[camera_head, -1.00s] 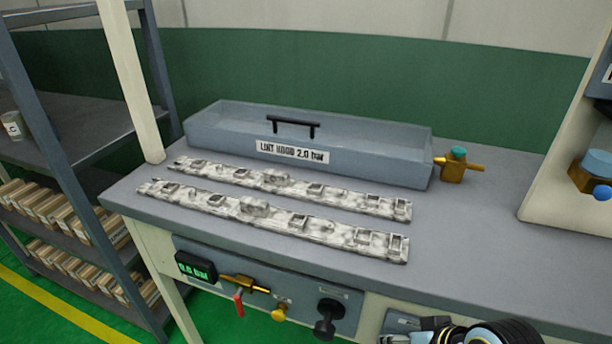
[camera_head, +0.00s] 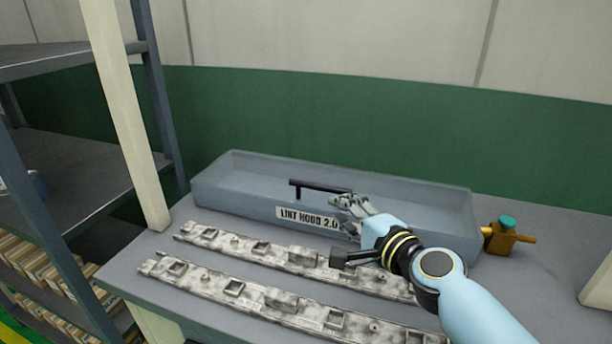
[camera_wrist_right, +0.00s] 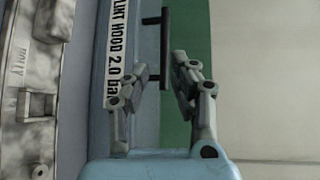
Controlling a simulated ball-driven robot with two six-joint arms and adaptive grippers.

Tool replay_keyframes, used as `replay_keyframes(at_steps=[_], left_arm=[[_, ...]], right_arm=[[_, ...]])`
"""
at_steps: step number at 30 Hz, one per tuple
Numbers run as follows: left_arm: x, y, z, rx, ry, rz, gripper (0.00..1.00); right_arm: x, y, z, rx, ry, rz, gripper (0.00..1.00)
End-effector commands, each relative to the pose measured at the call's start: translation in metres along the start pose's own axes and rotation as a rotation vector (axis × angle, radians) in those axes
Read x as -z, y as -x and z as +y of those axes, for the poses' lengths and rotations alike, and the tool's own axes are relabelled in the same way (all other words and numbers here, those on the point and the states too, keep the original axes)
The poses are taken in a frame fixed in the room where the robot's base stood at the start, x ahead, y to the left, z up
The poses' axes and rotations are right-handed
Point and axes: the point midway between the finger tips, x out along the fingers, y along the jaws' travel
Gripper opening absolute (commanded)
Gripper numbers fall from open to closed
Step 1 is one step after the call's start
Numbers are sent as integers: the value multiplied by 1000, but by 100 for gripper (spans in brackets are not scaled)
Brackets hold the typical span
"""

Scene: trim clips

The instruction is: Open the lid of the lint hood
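The lint hood (camera_head: 235,196) is a long blue-grey box at the back of the bench, with a label reading "LINT HOOD 2.0" on its front. Its lid appears down, with a black bar handle (camera_head: 308,186) near the front edge. My right gripper (camera_head: 340,212) is at the hood's front, just right of and below the handle, and covers part of the label. In the right wrist view the fingers (camera_wrist_right: 160,78) are apart, with the handle (camera_wrist_right: 164,42) ahead between their tips. I see no contact with it. My left gripper is not in view.
Two dusty grey trim strips, a rear one (camera_head: 235,243) and a front one (camera_head: 200,281), lie before the hood under my right arm. A brass valve with a teal cap (camera_head: 506,234) sits at its right end. A shelf rack (camera_head: 75,185) stands at left.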

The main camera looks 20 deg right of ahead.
Motion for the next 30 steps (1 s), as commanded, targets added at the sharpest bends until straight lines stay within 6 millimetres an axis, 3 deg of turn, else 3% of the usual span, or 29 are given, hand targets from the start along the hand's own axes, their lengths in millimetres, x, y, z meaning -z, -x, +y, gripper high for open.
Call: replay_keyframes(at_steps=[6,14,18,24,30], left_arm=[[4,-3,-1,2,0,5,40],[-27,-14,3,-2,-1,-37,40],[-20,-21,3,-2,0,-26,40],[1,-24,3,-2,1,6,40],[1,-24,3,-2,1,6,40]], right_arm=[[7,-27,-3,18,-54,29,25],[8,-79,-2,17,-51,27,25],[8,-100,-2,16,-49,26,25],[9,-111,-3,14,-49,26,25],[9,-112,-4,15,-48,26,25]])
